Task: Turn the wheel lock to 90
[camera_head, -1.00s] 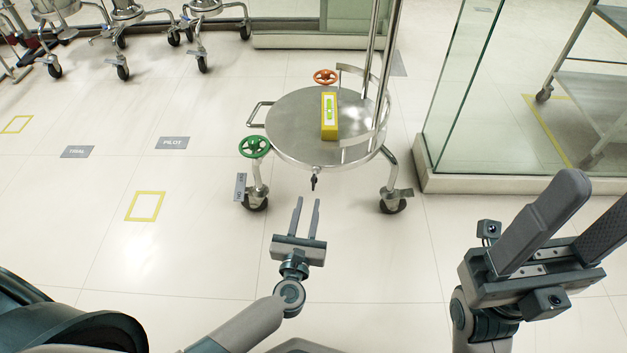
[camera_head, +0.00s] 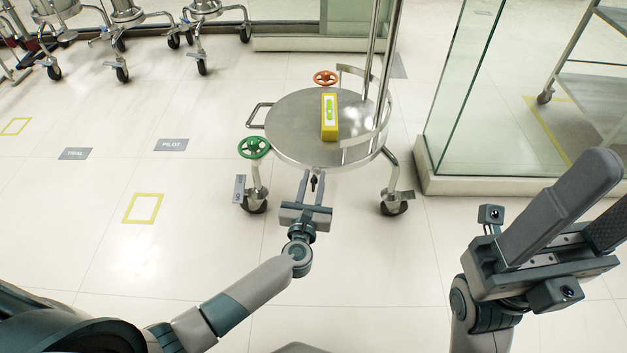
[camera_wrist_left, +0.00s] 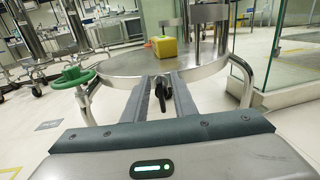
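A round steel cart (camera_head: 285,125) stands on casters ahead. A small dark knob (camera_head: 314,183) sticks out from the front of its rim, and no marking beside it can be read. My left gripper (camera_head: 316,190) is open, with one finger on each side of the knob. In the left wrist view the knob (camera_wrist_left: 163,88) lies between the two fingers; I cannot tell whether they touch it. A green handwheel (camera_head: 254,147) is at the cart's left and an orange handwheel (camera_head: 325,77) at its back. My right gripper (camera_head: 590,205) is open and empty at the right.
A yellow box (camera_head: 329,118) stands on the cart top, with steel posts (camera_head: 372,60) behind it. A small grey plate (camera_head: 239,188) hangs by the left leg. A glass enclosure (camera_head: 465,90) is at the right.

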